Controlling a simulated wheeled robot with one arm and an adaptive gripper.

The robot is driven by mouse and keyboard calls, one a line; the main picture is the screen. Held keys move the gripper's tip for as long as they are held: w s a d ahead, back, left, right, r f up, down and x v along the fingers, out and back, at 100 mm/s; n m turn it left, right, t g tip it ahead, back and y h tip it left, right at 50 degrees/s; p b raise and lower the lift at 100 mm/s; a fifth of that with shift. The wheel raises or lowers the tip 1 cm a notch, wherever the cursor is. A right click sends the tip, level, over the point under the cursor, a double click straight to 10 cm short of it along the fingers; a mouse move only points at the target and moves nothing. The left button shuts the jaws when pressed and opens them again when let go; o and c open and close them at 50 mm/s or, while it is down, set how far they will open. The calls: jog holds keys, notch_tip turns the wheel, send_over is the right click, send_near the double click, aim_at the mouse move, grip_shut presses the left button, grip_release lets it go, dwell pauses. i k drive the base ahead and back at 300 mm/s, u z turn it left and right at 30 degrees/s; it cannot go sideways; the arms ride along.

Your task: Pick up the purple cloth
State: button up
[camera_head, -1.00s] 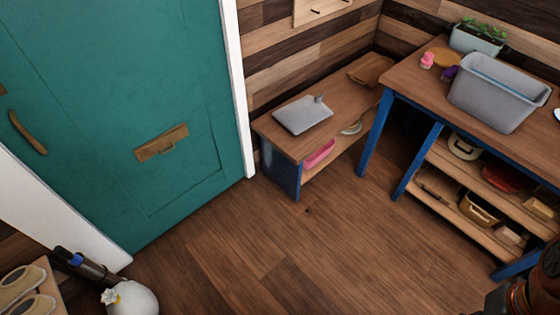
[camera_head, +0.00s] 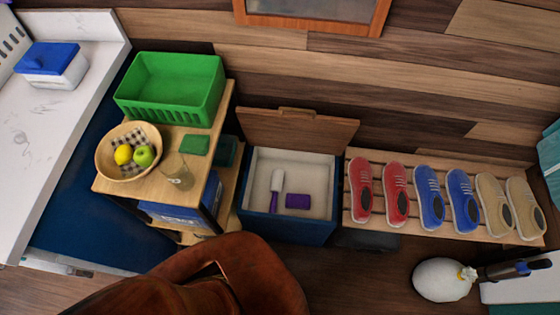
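A small dark purple rectangle (camera_head: 297,201), which looks like a folded cloth, lies flat inside an open blue storage box (camera_head: 288,231). It is on the right part of the box's pale floor. A brush (camera_head: 276,186) with a pale head and purple handle lies to its left, apart from it. The box's wooden lid (camera_head: 297,130) stands raised at the back.
A wooden side stand (camera_head: 128,185) left of the box bears a green crate (camera_head: 207,95) and a fruit basket (camera_head: 104,162). A slatted rack (camera_head: 407,167) with several shoes stands right. A large brown shape (camera_head: 215,280) hides the floor in front.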

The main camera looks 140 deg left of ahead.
aim_at(293, 201)
jog(key=u, duration=4.25)
jog(key=k, duration=1.25)
jog(key=z, duration=0.5)
